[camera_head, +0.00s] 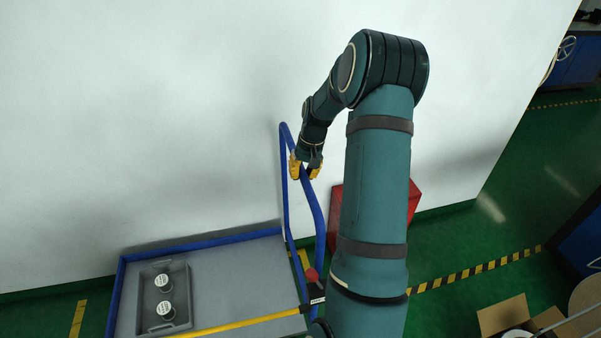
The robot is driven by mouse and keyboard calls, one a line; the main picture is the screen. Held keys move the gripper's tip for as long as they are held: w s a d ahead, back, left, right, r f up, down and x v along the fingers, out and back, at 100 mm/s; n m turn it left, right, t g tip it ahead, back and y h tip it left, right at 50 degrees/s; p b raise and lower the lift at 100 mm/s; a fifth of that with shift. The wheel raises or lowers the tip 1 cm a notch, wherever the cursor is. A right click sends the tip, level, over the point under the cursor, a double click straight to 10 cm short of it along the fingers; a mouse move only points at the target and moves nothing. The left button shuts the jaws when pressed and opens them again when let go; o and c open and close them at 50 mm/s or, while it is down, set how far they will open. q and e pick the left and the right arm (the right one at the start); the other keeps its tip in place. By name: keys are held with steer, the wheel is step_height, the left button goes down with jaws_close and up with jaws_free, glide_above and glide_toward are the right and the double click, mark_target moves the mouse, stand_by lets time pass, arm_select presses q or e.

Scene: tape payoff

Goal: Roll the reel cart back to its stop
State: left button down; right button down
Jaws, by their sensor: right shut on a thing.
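The reel cart has a flat grey deck (225,280) with a blue rim and a tall blue push handle (318,215) at its right end. A grey tray (183,290) on the deck holds two small white-topped reels (163,282). My right gripper (305,170), with yellow fingers, is shut on the upper part of the handle. My right arm hides the floor to the right of the handle. I cannot make out the cart's stop. My left gripper is not in view.
A white wall stands behind the cart. A red box (414,195) sits by the wall, partly behind my arm. A yellow bar (240,322) crosses the deck's front, near a red part (311,274). An open cardboard box (503,314) lies at lower right.

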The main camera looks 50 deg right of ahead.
steer(key=shift+s+d+f, duration=0.1)
steer(key=shift+s+f, duration=0.05)
steer(key=shift+s, duration=0.1)
steer(key=c, duration=0.7)
jaws_free()
steer(key=shift+d, duration=0.15)
steer(key=shift+c, duration=0.2)
steer(key=shift+w, duration=0.1)
steer(key=shift+r, duration=0.25)
step_height(320, 180, up, 11)
steer(key=s+d, duration=0.1)
steer(key=shift+s+d+r, duration=0.2)
steer(key=shift+s+d, duration=0.1)
steer(key=shift+d, duration=0.05)
